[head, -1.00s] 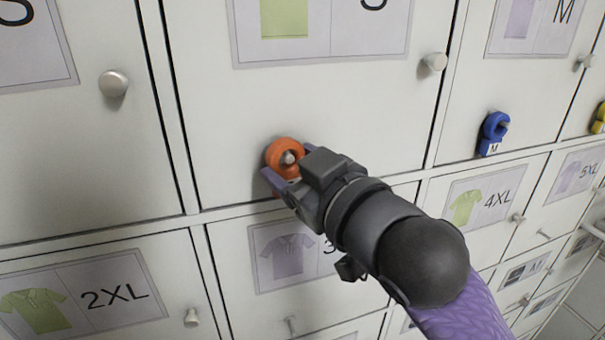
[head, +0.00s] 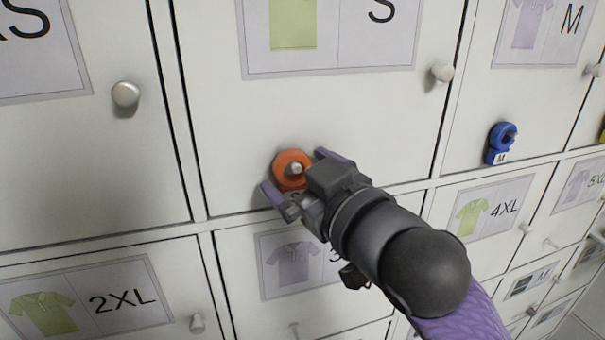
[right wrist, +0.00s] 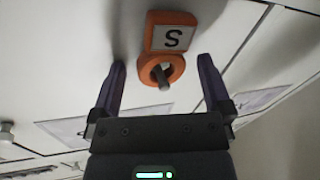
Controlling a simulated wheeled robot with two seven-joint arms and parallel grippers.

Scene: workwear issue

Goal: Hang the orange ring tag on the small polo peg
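The orange ring tag (head: 284,171) hangs on a peg (head: 296,169) low on the S locker door, whose label shows a green polo. In the right wrist view, the peg (right wrist: 162,80) passes through the hole of the tag (right wrist: 176,68), and its plate reads "S". My right gripper (head: 299,172) is open, its purple fingers on either side of the tag and apart from it. In the right wrist view my right gripper (right wrist: 162,78) also shows a gap between each finger and the tag. My left gripper is not in view.
A blue ring tag (head: 500,143) marked M hangs on the door to the right. A yellow tag (head: 602,136) shows at the right edge. Round door knobs (head: 125,94) stick out from the lockers. Doors marked 2XL and 4XL lie below.

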